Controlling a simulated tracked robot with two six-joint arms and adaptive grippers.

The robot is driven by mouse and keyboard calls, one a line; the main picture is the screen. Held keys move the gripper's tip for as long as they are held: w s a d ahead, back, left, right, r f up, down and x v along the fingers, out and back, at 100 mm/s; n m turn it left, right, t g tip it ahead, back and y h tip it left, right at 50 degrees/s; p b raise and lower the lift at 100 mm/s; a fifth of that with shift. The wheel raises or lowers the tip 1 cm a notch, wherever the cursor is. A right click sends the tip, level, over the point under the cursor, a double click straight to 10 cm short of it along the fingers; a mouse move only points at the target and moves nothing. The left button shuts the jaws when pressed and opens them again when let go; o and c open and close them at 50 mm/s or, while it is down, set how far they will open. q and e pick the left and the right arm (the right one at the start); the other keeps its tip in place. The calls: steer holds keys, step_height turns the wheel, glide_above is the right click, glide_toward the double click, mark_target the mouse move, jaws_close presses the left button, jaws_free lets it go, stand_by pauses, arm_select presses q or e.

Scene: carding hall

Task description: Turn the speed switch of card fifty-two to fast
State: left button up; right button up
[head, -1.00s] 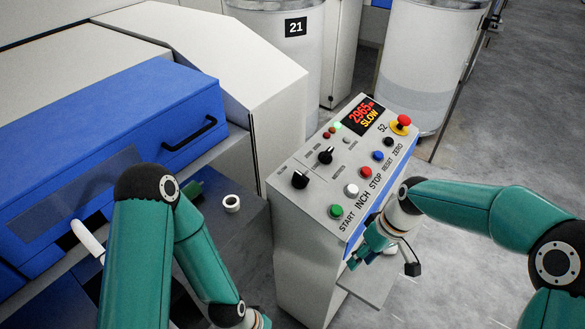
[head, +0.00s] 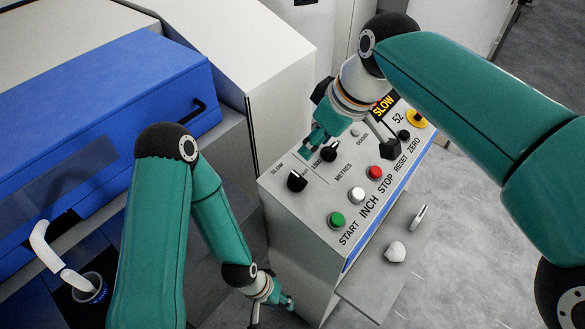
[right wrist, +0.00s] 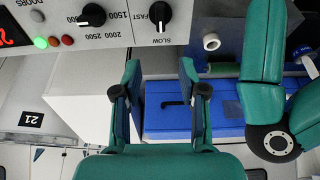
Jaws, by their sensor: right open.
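The control panel of card 52 (head: 318,205) stands centre in the head view. Its speed switch (head: 297,181) is a black knob near the panel's left end; in the right wrist view the same switch (right wrist: 158,14) sits at the top between the words FAST and SLOW.
A small shelf (head: 375,280) juts out below, holding small light pieces. A blue machine cover (head: 110,130) is at left. Grey floor is open at right.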

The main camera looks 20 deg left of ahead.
mark_target(293, 172)
steer(key=x, duration=1.4)
steer(key=shift+a+f, duration=0.2)
steer(key=shift+f, duration=0.05)
steer(key=shift+c, duration=0.4)
steer(key=c, duration=0.7)
